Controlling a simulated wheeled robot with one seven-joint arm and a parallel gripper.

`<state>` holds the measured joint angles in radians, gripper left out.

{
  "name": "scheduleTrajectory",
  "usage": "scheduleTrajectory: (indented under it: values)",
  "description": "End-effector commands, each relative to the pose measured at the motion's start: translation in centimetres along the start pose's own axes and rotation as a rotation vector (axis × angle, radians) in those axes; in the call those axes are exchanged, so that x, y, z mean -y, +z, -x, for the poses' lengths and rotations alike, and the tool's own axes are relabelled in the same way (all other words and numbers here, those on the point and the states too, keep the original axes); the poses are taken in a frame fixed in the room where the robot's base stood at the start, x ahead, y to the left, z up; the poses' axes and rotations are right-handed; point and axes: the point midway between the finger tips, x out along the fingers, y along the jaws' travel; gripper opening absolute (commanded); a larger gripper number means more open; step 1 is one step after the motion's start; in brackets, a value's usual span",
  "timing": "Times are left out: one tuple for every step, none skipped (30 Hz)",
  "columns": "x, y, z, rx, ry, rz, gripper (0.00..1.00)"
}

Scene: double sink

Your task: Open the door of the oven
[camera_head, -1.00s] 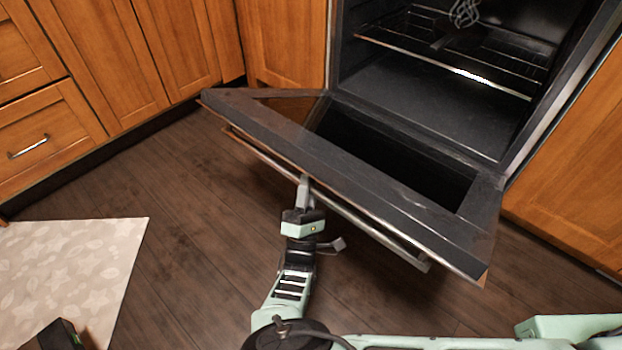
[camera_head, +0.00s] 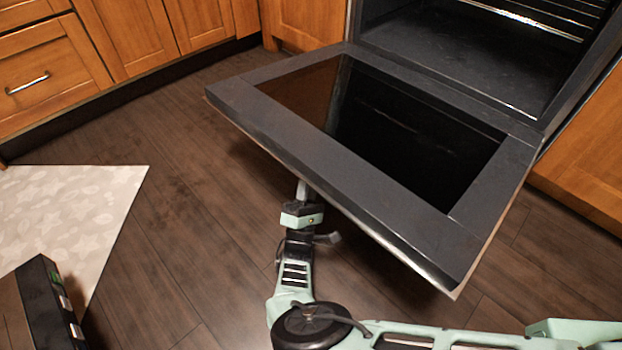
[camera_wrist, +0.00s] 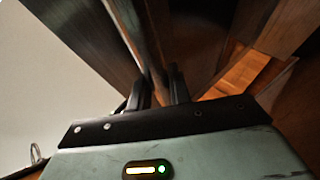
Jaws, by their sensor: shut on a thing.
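The oven door (camera_head: 240,97) is hinged at its lower edge and hangs far down, close to level, with its dark glass facing up. The oven cavity (camera_head: 440,60) behind it is open. My gripper (camera_head: 302,190) is at the door's outer edge, and its fingertips are hidden under the door. In the wrist view my gripper (camera_wrist: 160,88) has its two fingers around the door handle (camera_wrist: 148,62), a bar running up between them. The handle is hidden by the door in the head view.
Wooden cabinets (camera_head: 130,30) line the back left, and another (camera_head: 590,140) stands right of the oven. A metal rack (camera_head: 540,18) is inside the oven. A pale patterned rug (camera_head: 70,205) and a dark box-like object (camera_head: 45,305) are at left. The wood floor left of the door is clear.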

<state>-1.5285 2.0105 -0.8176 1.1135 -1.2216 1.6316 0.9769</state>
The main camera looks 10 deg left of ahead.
Motion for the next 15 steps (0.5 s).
scheduleTrajectory:
  values:
    - [0.05,-0.23,0.15,-0.003,-0.001,-0.003,0.0]
    - [0.06,-0.25,0.17,-0.003,-0.001,-0.003,0.0]
    - [0.07,-0.26,0.18,-0.003,-0.001,-0.003,0.0]
    - [0.07,-0.27,0.17,-0.003,-0.001,-0.003,0.0]
    - [0.07,-0.27,0.17,-0.003,-0.001,-0.003,0.0]
    - [0.06,-0.27,0.15,-0.003,-0.001,-0.003,0.0]
    - [0.06,-0.26,0.14,-0.003,-0.001,-0.003,0.0]
    - [0.06,-0.26,0.14,-0.003,-0.001,-0.003,0.0]
    - [0.06,-0.26,0.13,-0.003,-0.001,-0.003,0.0]
    - [0.06,-0.26,0.13,-0.003,-0.001,-0.003,0.0]
    - [0.06,-0.26,0.12,-0.003,-0.001,-0.003,0.0]
    - [0.06,-0.26,0.12,-0.003,-0.001,-0.003,0.0]
    - [0.06,-0.26,0.11,-0.003,-0.001,-0.003,0.0]
    - [0.06,-0.26,0.11,-0.003,-0.001,-0.003,0.25]
    - [0.07,-0.25,0.11,-0.003,-0.001,-0.003,0.36]
